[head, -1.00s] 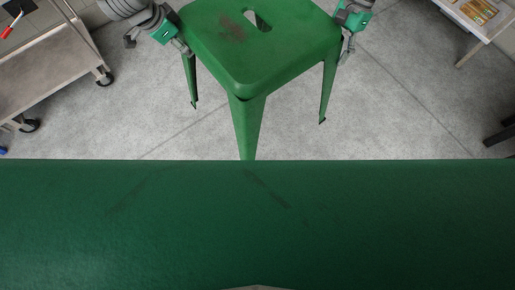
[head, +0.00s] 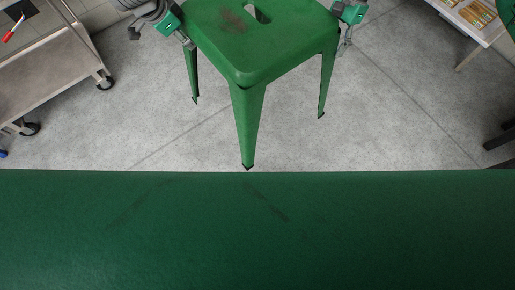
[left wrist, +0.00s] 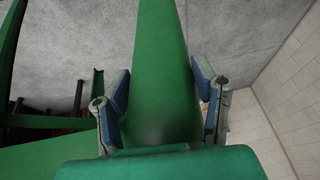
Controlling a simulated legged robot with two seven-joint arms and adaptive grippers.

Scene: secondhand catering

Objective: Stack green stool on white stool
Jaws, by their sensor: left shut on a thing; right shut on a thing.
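The green stool (head: 240,60) is upright at the top middle of the head view, its seat scuffed dark and cut by a slot. My left gripper (head: 188,43) is at the stool's left side and my right gripper (head: 344,38) at its right side. In the left wrist view, the blue-padded fingers of my left gripper (left wrist: 160,95) are on either side of a green stool leg (left wrist: 162,50). The right fingers are small and partly hidden. I cannot tell whether the stool's feet touch the floor. No white stool shows in either view.
A metal trolley (head: 50,65) on wheels stands at the left. A light table (head: 462,28) with small items is at the top right, and a green edge (head: 509,17) shows beside it. Dark legs (head: 500,140) are at the right. Grey floor (head: 400,120) around the stool is open.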

